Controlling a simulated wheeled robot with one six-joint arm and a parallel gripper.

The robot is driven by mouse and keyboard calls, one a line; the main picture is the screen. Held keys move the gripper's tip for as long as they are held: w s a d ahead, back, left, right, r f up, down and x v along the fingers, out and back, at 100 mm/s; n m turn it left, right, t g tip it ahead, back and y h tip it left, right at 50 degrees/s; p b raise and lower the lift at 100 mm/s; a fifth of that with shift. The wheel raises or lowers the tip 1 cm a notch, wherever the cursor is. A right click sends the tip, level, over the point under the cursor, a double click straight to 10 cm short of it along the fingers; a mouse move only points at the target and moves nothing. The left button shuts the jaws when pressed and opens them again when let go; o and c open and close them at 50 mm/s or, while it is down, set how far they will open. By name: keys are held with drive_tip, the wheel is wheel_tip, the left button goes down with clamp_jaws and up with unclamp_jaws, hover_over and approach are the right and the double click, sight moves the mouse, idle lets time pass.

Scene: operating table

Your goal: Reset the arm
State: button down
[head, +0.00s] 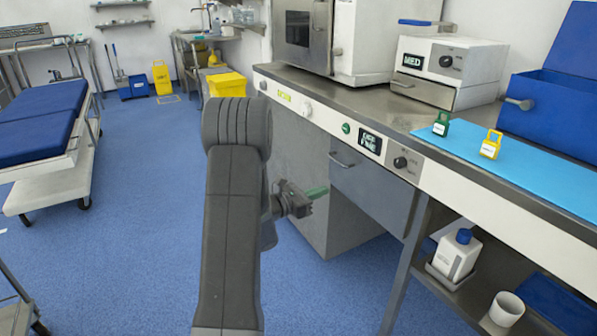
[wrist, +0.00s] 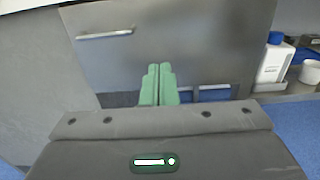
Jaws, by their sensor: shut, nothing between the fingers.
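My gripper (head: 318,193) has green fingertips and hangs in front of the grey cabinet below the counter. It is to the right of my dark grey arm, which fills the middle of the head view. In the wrist view, the gripper's two green fingers (wrist: 159,84) are together with nothing between them. They point towards the grey drawer front (wrist: 200,45). I cannot tell the exact gap between the fingertips and the cabinet.
The metal counter (head: 365,100) runs along the right. It carries a MED box (head: 413,75), a green tag (head: 441,123), a yellow tag (head: 490,146) and a blue case (head: 550,115). A white bottle (head: 455,255) and cup (head: 507,308) stand on the lower shelf.

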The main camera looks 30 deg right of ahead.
sight(363, 176)
idle(0.3)
drive_tip(key=d, duration=0.4)
drive_tip(key=d+b, duration=0.1)
drive_tip(key=d, duration=0.4)
drive_tip(key=w+d, duration=0.1)
drive_tip(key=d, duration=0.3)
drive_tip(key=shift+d, duration=0.2)
drive_tip(key=shift+w+a, duration=0.1)
